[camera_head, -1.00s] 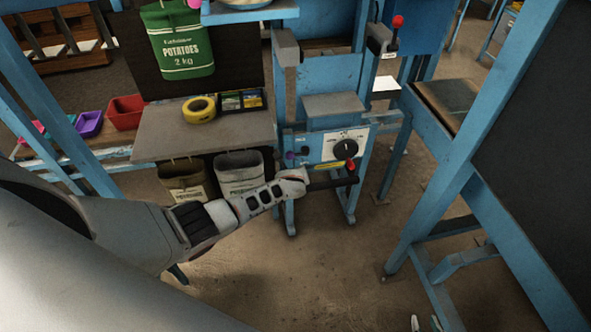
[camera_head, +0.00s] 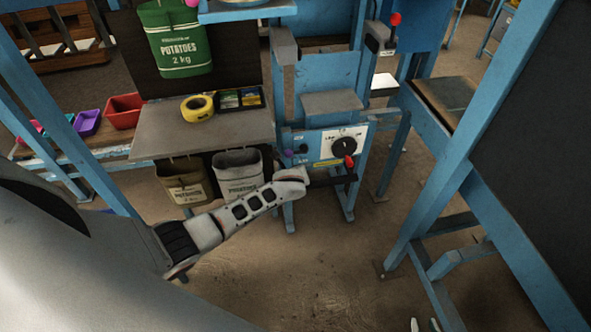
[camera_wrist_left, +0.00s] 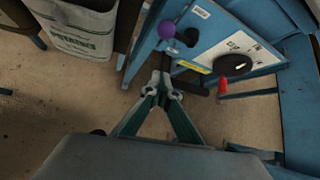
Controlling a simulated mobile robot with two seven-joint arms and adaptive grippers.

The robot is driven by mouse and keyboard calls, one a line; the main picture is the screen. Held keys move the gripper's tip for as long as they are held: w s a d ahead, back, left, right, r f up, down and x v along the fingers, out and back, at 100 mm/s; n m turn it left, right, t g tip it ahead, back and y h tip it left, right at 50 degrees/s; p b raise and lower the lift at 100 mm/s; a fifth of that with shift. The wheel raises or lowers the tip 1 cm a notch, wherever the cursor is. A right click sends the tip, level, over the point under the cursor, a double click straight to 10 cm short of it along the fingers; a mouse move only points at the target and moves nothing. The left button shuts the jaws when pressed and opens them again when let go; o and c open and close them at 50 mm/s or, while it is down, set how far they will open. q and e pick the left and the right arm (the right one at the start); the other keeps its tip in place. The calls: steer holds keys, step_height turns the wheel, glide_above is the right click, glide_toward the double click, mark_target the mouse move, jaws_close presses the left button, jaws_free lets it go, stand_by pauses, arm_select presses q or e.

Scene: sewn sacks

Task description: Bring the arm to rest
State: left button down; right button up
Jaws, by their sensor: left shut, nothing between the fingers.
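My left arm (camera_head: 245,207) comes in from the left in the head view and reaches toward the blue machine, in front of the potato sacks. My right gripper (camera_head: 426,325) shows only as two pale fingertips, apart, at the bottom edge of the head view.
The blue machine has a white panel with a black dial (camera_head: 344,146) and a red knob (camera_head: 349,161). A grey table (camera_head: 160,136) holds yellow tape (camera_head: 197,108). Open sacks (camera_head: 238,174) hang below it. A blue frame (camera_head: 423,222) stands at right; floor between is clear.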

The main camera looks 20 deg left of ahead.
arm_select(q)
steer(key=s+d+f+n+h, duration=0.1)
steer(key=s+d+f+n, duration=0.1)
steer(key=s+d+n, duration=0.3)
steer(key=s+d+f+n+h, duration=0.1)
steer(key=s+f+n+h, duration=0.1)
steer(key=s, duration=0.5)
steer(key=s+d+f+n+h, duration=0.1)
steer(key=s+d+f+n, duration=0.2)
steer(key=s, duration=0.4)
steer(key=s+a+r+n, duration=0.1)
steer(key=s+r+n, duration=0.2)
steer(key=s+n, duration=0.4)
steer(key=s+a+r+n+t+h, duration=0.1)
steer(key=s+a+r+n, duration=0.1)
steer(key=s+r+n, duration=0.2)
steer(key=s+n, duration=0.2)
steer(key=s, duration=0.2)
steer(key=shift+s+a+n+t, duration=0.15)
steer(key=shift+n+t, duration=0.15)
steer(key=shift+n, duration=0.1)
